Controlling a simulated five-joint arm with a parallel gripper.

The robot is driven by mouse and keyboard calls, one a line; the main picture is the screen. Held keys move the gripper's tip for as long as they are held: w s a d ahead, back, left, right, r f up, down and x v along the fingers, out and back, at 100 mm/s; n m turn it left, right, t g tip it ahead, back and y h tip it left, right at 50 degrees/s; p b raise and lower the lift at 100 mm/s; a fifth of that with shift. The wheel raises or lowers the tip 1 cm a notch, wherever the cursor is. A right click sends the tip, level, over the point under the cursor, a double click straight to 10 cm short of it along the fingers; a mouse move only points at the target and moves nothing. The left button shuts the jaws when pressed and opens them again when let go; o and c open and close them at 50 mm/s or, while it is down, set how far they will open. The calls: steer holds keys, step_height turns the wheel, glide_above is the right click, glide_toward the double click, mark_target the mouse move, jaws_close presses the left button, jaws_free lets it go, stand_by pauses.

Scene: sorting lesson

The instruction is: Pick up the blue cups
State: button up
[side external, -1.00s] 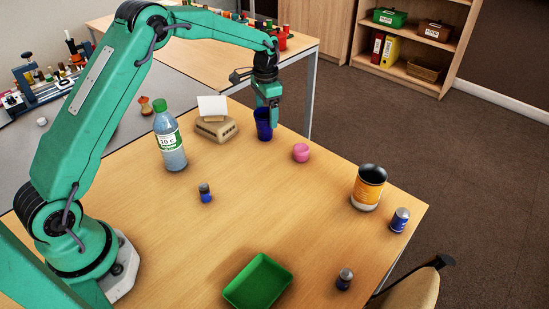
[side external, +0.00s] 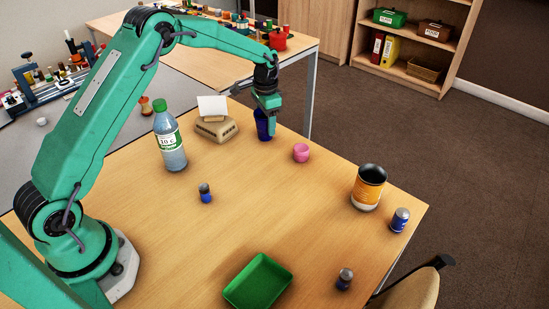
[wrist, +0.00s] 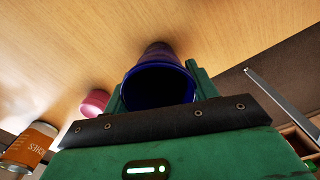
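One blue cup (side external: 264,128) stands upright at the far edge of the wooden table in the side view. My gripper (side external: 270,108) points down directly over it, with its fingers at the height of the cup's upper part. In the wrist view the cup's dark open mouth (wrist: 158,86) lies between the two fingers (wrist: 157,90), one on each side, very close to its wall. The fingers are apart, and no clear grip on the cup shows. The side view partly hides the cup behind a finger.
A pink cup (side external: 301,153) stands just right of the blue one. A brown block-like device (side external: 215,131) and a bottle (side external: 169,140) stand to the left. An orange-labelled can (side external: 368,188), small cylinders (side external: 205,193) and a green tray (side external: 258,283) are nearer.

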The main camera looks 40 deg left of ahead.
steer(key=c, duration=0.4)
steer(key=shift+c, duration=0.2)
steer(key=shift+r, duration=0.15)
steer(key=shift+r, duration=0.6)
steer(key=r, duration=0.1)
steer(key=d+r, duration=0.1)
steer(key=r, duration=0.1)
steer(key=shift+s+r, duration=0.1)
steer(key=shift+s, duration=0.05)
steer(key=s+d+r, duration=0.4)
steer(key=d+r, duration=0.2)
steer(key=d, duration=0.3)
steer(key=shift+s+d+r, duration=0.15)
steer(key=shift+s+d, duration=0.1)
steer(key=shift+s, duration=0.15)
